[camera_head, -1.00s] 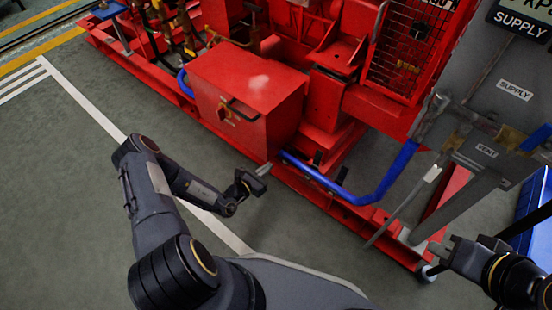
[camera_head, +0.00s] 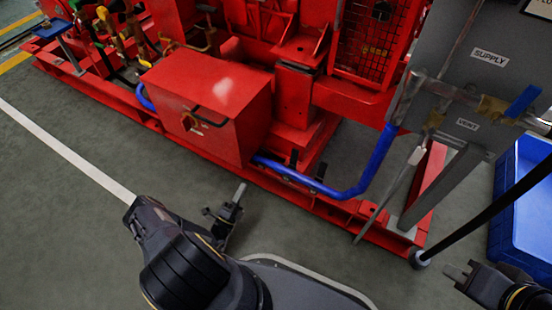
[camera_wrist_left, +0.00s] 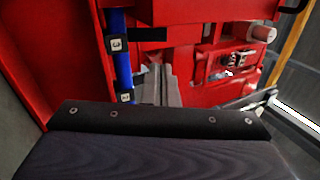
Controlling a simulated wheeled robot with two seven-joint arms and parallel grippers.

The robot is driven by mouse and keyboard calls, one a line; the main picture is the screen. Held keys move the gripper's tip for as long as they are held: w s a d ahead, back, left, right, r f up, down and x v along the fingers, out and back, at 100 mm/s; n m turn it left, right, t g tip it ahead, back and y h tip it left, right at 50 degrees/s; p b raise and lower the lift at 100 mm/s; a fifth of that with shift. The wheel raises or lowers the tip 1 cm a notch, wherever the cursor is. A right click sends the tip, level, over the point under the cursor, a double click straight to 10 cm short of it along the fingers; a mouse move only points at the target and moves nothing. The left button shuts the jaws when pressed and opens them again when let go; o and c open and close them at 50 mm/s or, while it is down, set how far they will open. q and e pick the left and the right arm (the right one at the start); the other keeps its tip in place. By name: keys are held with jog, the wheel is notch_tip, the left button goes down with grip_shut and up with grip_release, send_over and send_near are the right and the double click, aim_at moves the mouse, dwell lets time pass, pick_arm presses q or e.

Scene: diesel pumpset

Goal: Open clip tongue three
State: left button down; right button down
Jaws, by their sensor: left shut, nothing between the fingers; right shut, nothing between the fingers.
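A blue pipe (camera_head: 345,193) runs along the front of the red pumpset frame, with small dark clips (camera_head: 321,170) on it. In the left wrist view the blue pipe (camera_wrist_left: 123,68) carries a dark block marked 3 (camera_wrist_left: 117,44) and a lower block (camera_wrist_left: 125,97) whose mark I cannot read surely. The clip tongue itself is too small to make out. My left gripper (camera_head: 240,192) is shut and empty, in front of the frame and apart from the pipe. My right gripper (camera_head: 452,271) is shut and empty at the lower right.
A red box (camera_head: 213,100) with a black handle juts out left of the pipe. A grey panel (camera_head: 465,60) with supply and vent labels stands at the right, a blue bin (camera_head: 525,200) beside it. Grey floor (camera_head: 90,215) lies open at the left.

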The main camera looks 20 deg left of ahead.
pick_arm(q)
jog(key=w+d+r+n+b, duration=0.1)
jog(key=w+r, duration=0.5)
jog(key=w, duration=0.6)
jog(key=shift+w+d+b, duration=0.15)
jog(key=shift+b, duration=0.55)
